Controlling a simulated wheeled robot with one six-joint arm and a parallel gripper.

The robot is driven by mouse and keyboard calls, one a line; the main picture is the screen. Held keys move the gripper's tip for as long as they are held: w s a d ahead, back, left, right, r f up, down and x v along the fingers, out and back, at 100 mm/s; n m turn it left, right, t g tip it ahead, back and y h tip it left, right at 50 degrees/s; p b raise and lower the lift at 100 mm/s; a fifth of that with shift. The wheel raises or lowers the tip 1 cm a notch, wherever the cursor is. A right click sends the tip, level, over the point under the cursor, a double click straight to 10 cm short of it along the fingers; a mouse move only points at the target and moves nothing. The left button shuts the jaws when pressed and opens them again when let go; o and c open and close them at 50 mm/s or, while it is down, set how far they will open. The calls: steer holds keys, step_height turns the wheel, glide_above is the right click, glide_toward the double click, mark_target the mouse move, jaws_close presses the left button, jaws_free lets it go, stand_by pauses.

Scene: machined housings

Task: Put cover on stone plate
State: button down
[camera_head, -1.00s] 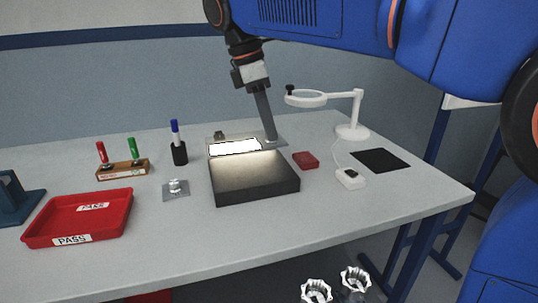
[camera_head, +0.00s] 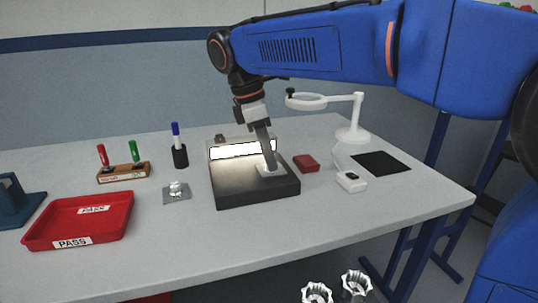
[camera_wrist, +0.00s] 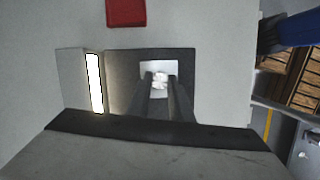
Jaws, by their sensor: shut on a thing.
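The stone plate (camera_head: 235,190) is a thick dark block in the middle of the table; its dark top also shows in the wrist view (camera_wrist: 122,75). My gripper (camera_head: 266,167) points down over the plate's right half. It is shut on the cover (camera_head: 262,174), a small pale square piece, mostly hidden by the fingers in the head view. In the wrist view the cover (camera_wrist: 148,65) lies between my fingers (camera_wrist: 158,88), with the dark plate around it. I cannot tell whether the cover touches the plate or hangs just above it.
A lit lamp bar (camera_head: 240,151) stands along the plate's back edge. A similar silvery part (camera_head: 176,191) lies to the left, near a red PASS tray (camera_head: 125,215). A red box (camera_head: 306,163), a white magnifier stand (camera_head: 352,132) and a black mat (camera_head: 380,163) are to the right.

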steer(key=c, duration=1.6)
jaws_free()
steer(key=v, duration=1.2)
steer(key=shift+r, duration=0.1)
